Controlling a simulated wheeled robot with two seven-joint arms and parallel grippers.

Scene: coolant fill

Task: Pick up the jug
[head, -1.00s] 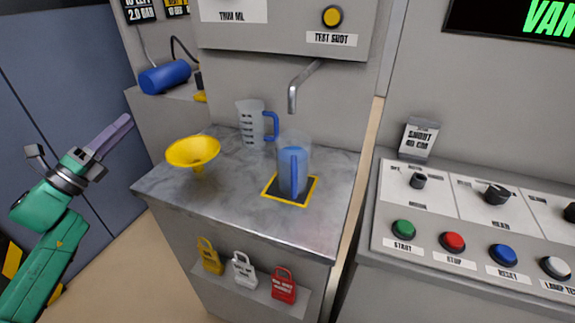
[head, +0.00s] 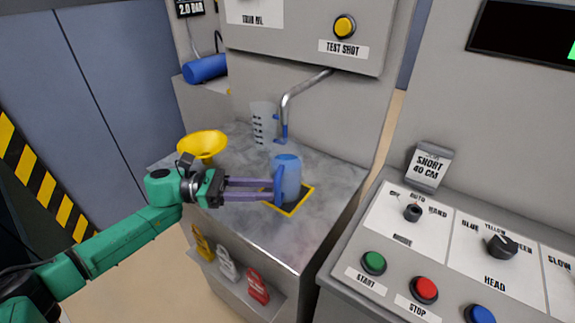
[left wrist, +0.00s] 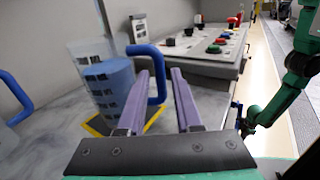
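The jug (head: 289,180), clear with blue liquid and a blue handle, stands upright on the yellow-edged square (head: 299,206) on the metal counter. It also shows in the left wrist view (left wrist: 108,92). My left gripper (head: 276,189) reaches in from the left, its purple fingers level at the jug's handle. In the left wrist view the fingers (left wrist: 160,72) are apart, and the handle (left wrist: 160,78) shows between them near the tips. I cannot tell whether they touch it. My right gripper (left wrist: 247,124) shows small in the left wrist view; its fingers are unclear.
A second, clear jug (head: 263,122) with a blue handle stands behind, by the bent spout (head: 300,88). A yellow funnel (head: 203,144) sits at the counter's left, close behind my left wrist. Padlocks (head: 228,264) hang on the front. A control panel (head: 436,225) stands right.

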